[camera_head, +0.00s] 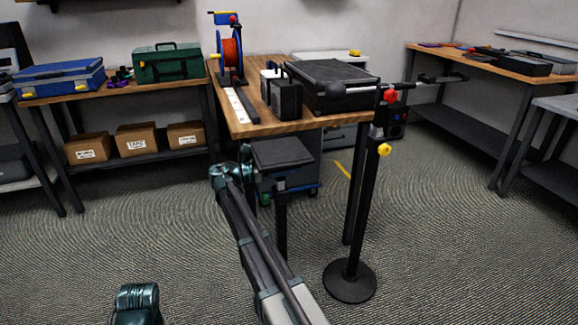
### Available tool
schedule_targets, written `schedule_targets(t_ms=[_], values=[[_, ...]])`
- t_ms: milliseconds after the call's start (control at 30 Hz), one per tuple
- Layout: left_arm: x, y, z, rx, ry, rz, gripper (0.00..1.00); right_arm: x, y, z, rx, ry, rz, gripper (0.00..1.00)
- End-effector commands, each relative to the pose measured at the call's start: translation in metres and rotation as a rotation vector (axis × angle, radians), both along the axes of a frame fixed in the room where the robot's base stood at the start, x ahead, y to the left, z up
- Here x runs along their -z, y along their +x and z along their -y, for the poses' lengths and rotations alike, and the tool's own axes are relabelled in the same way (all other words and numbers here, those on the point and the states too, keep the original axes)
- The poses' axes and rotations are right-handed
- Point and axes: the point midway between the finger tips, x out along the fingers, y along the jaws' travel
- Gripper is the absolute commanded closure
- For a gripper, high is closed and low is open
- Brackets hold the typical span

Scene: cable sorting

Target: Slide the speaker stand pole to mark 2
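A black upright pole (367,195) rises from a round base (349,281) on the carpet, right of the near table. A yellow knob (384,150) sits on its upper part, a red knob (391,95) above that. A dark horizontal bar (418,82) crosses its top. I cannot read any marks. My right arm reaches up from the bottom to teal joints left of the pole, well apart from it; its fingers cannot be made out. Only a teal part of my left arm shows at the bottom left; its gripper is out of view.
The near wooden table (262,127) holds a black case (333,83), an orange cable reel (232,50) and a white strip (238,105). A cart (305,178) stands beneath it. Benches stand left and right. Carpet right of the pole is clear.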

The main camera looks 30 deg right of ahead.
Motion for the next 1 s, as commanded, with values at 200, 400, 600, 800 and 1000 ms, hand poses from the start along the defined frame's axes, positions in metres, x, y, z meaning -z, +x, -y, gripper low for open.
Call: schedule_targets(t_ms=[200,400,600,800,1000], values=[[0.0000,0.0000,0.0000,0.000,0.000,0.000,0.18,0.0000,0.0000,0.0001,0.000,0.000,0.000,0.34],[0.0000,0.0000,0.0000,0.000,0.000,0.000,0.18,0.0000,0.0000,-0.0001,0.000,0.000,0.000,0.70],[0.0000,0.0000,0.0000,0.000,0.000,0.000,0.18,0.0000,0.0000,-0.0001,0.000,0.000,0.000,1.00],[0.0000,0.0000,0.0000,0.000,0.000,0.000,0.18,0.0000,0.0001,-0.0002,0.000,0.000,0.000,1.00],[0.0000,0.0000,0.0000,0.000,0.000,0.000,0.18,0.0000,0.0002,-0.0003,0.000,0.000,0.000,1.00]])
